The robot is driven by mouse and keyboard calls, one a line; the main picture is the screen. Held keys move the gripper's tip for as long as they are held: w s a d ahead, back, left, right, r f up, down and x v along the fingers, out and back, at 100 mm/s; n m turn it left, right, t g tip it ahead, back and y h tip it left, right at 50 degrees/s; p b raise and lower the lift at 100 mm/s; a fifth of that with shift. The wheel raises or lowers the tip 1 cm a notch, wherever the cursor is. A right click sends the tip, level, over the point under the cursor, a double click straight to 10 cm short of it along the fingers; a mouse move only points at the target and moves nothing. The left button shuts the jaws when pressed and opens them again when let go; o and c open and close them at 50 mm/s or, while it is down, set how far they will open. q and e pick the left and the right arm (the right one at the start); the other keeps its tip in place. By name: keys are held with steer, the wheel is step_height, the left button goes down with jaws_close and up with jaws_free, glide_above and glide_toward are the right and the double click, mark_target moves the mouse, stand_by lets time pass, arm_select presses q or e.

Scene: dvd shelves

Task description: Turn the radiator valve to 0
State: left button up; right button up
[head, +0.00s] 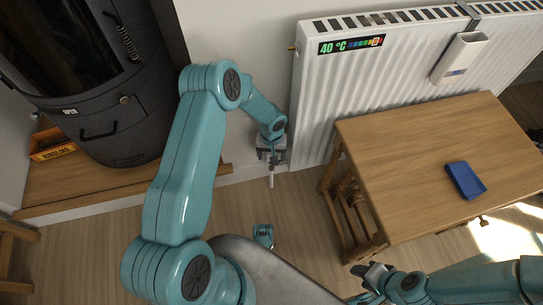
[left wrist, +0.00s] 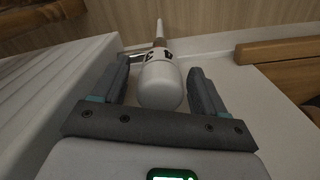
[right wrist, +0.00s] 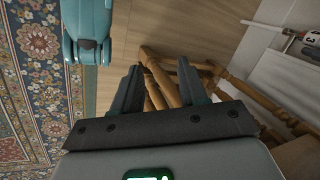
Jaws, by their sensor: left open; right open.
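The radiator valve (left wrist: 160,84) is a white rounded knob with dark markings near its collar, seen in the left wrist view. In the right wrist view the valve (right wrist: 311,38) shows a dark 3 on its side. My left gripper (head: 271,157) is at the radiator's lower left corner and hides most of the valve in the head view. Its open fingers (left wrist: 158,76) stand on both sides of the knob, with gaps showing. The white radiator (head: 310,100) has a display reading 40 °C. My right gripper (head: 366,272) is open and empty, low near the table.
A wooden table (head: 400,150) with a blue book (head: 466,180) stands right of the valve. A black stove (head: 95,90) and a kindling box (head: 52,145) are at left. A white holder (head: 460,58) hangs on the radiator.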

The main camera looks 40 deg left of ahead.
arm_select(q)
steer(key=shift+f, duration=0.15)
steer(key=c, duration=1)
steer(key=shift+c, duration=0.2)
steer(key=shift+m, duration=0.3)
steer(key=m+b, duration=0.1)
steer(key=m, duration=0.8)
steer(key=shift+m, duration=0.4)
steer(key=m, duration=0.5)
steer(key=m+p, duration=0.1)
steer(key=m, duration=0.5)
steer(key=shift+m, duration=0.3)
